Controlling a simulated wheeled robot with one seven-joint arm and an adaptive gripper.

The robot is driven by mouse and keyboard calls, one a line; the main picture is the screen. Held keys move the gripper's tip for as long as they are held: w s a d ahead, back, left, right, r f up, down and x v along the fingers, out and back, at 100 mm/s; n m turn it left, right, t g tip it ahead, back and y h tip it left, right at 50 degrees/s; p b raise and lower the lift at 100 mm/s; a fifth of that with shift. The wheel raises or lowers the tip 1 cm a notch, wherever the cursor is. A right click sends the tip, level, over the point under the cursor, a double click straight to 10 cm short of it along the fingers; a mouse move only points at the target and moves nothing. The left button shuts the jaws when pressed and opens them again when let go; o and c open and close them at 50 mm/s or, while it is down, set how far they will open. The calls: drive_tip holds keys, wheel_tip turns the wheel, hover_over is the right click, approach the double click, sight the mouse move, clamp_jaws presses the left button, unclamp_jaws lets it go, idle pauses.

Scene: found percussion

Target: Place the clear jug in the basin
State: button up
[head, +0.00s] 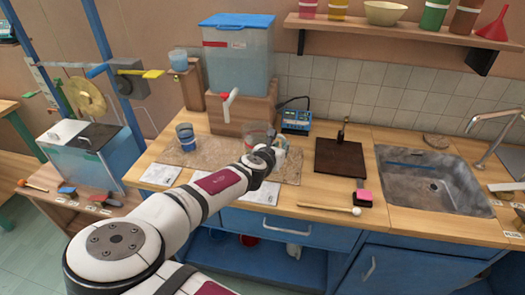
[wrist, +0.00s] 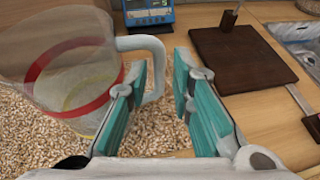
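The clear jug (head: 257,131) with a red band stands on the speckled mat at the middle of the counter, partly hidden by my arm in the head view. In the wrist view the jug (wrist: 65,65) is at the left, with its pale handle (wrist: 152,48) reaching between my fingers. My gripper (wrist: 165,75) is open, with the handle between its teal pads and nearer the left one. In the head view my gripper (head: 277,146) is at the jug's right side. The grey basin (head: 425,183) is sunk in the counter at the right; a corner of the basin (wrist: 296,33) shows in the wrist view.
A dark board (head: 339,160) lies between jug and basin, with a pink-topped block (head: 364,195) and a mallet (head: 330,208) in front. A blue-lidded tank (head: 238,60) and a blue meter (head: 295,120) stand behind. A tap (head: 495,120) overhangs the basin.

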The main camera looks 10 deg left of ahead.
drive_tip(key=b+x, duration=0.1)
drive_tip(key=x, duration=0.1)
drive_tip(key=b+x, duration=0.2)
drive_tip(key=shift+w+f, duration=0.25)
drive_tip(key=shift+f, duration=0.2)
drive_tip(key=shift+r, duration=0.1)
drive_tip(key=shift+c, duration=0.2)
clamp_jaws()
